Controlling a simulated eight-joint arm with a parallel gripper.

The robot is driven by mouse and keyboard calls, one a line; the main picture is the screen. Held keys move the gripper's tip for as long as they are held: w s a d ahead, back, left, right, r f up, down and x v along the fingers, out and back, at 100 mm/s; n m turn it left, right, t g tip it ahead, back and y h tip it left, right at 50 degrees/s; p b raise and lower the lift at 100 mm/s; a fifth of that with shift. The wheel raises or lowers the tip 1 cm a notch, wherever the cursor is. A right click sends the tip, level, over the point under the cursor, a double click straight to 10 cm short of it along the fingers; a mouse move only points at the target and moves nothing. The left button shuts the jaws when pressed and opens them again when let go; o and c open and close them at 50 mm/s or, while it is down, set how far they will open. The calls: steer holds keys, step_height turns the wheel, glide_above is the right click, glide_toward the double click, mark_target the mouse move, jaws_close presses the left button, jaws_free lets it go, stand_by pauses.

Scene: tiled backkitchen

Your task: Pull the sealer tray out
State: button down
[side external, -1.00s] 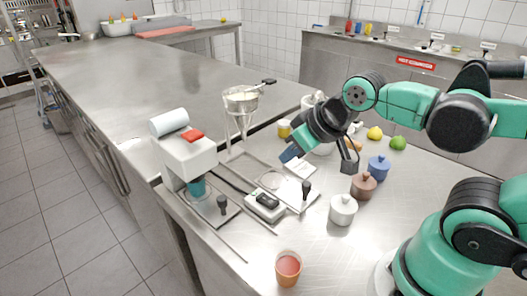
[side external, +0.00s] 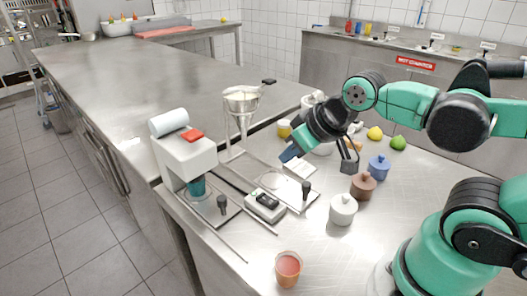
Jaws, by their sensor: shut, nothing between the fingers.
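The cup sealer (side external: 185,155) stands at the left of the steel counter, white with a red patch and a white film roll (side external: 169,122) on top. Its flat metal tray (side external: 228,214) lies at its base and carries a black upright knob (side external: 222,203). A teal cup (side external: 197,187) sits under the sealer head. A second black knob (side external: 306,188) stands on a plate below the funnel stand. My gripper (side external: 290,153) is shut and empty, above the counter to the right of the funnel stand and well apart from the sealer tray.
A funnel (side external: 242,98) on a stand rises between sealer and gripper. A small device with a dark display (side external: 266,203) lies on the counter. A red-filled cup (side external: 288,268) stands in front.

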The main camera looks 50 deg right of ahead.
steer(key=c, duration=1)
jaws_free()
steer(key=shift+w, duration=0.1)
steer(key=o, duration=0.4)
steer(key=shift+w+a+r+m+g, duration=0.2)
steer(key=shift+w+a+m+g, duration=0.05)
steer(key=shift+m+g, duration=0.05)
steer(key=m+g, duration=0.6)
steer(key=m, duration=0.2)
glide_above(221, 198)
steer(key=f, duration=0.4)
steer(key=shift+s+d+f, duration=0.15)
steer(key=shift+d+f, duration=0.1)
steer(key=shift+a+f+g, duration=0.2)
steer(key=shift+f+g, duration=0.1)
steer(key=shift+f, duration=2.85)
steer(key=shift+c, duration=0.3)
